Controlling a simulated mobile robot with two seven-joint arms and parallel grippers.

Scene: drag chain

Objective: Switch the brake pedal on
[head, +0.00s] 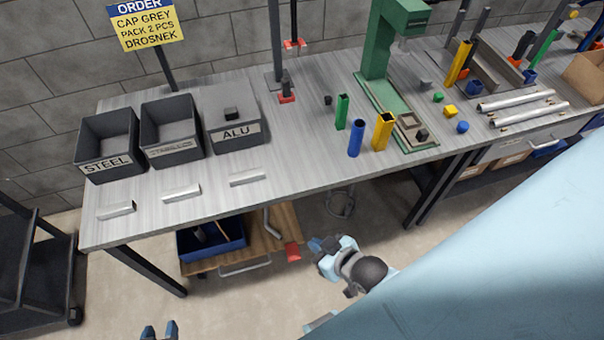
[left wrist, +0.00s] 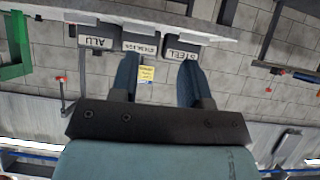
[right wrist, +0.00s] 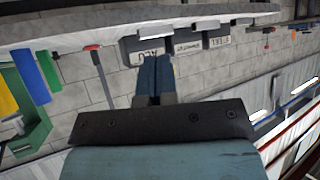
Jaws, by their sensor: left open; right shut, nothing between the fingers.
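My left gripper (head: 160,332) is open and empty at the bottom edge, low in front of the table. Its spread fingers show in the left wrist view (left wrist: 158,75). Neither wrist view clearly shows the pad.
The table (head: 215,205) carries bins labelled STEEL (head: 107,165) and ALU (head: 238,132), metal pieces, coloured tubes and a green press (head: 378,50). A dark cart (head: 38,270) stands at left.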

